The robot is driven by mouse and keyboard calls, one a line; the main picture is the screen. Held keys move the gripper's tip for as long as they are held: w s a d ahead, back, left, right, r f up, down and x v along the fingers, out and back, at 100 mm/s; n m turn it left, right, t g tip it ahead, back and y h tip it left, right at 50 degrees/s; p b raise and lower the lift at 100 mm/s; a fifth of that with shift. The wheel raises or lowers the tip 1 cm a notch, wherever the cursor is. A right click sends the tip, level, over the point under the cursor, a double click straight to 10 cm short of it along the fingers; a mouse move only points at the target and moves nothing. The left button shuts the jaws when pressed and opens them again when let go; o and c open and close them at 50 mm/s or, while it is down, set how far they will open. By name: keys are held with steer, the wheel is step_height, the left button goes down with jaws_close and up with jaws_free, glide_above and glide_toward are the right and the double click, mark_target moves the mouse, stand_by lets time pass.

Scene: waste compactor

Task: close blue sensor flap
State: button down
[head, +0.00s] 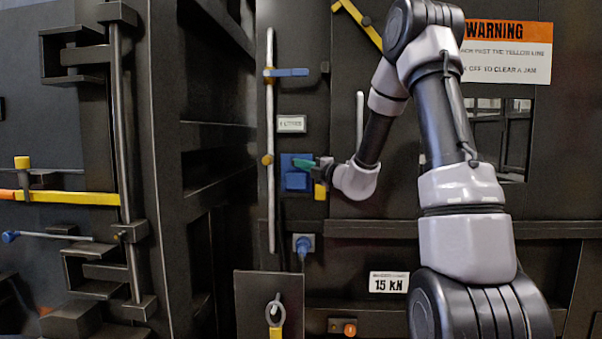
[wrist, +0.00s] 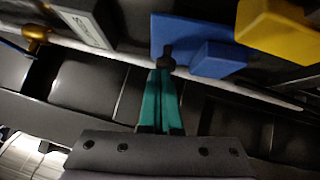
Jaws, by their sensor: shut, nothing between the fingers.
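The blue sensor flap (head: 297,182) is on the dark machine front, left of my forearm in the head view. It shows as a blue plate with a raised blue block. In the wrist view the blue plate (wrist: 180,28) is at the top centre, with the block on its right lower part. My gripper (head: 297,162) has teal fingers and is shut and empty, in front of the upper part of the blue plate. In the wrist view my gripper (wrist: 163,70) points at the plate's lower left edge, by a small dark knob. I cannot tell whether the fingertips touch, nor the flap's angle.
A yellow block (head: 320,191) sits just right of the flap. A pale vertical rod (head: 270,210) with a blue lever (head: 287,72) and a brass knob (head: 267,160) runs to its left. A label plate (head: 291,124) is above, and a blue plug (head: 303,245) is below.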

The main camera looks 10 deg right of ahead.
steer(key=shift+w+d+r, duration=0.2)
steer(key=shift+w+r, duration=0.3)
steer(key=shift+w, duration=0.2)
steer(key=shift+r, duration=0.1)
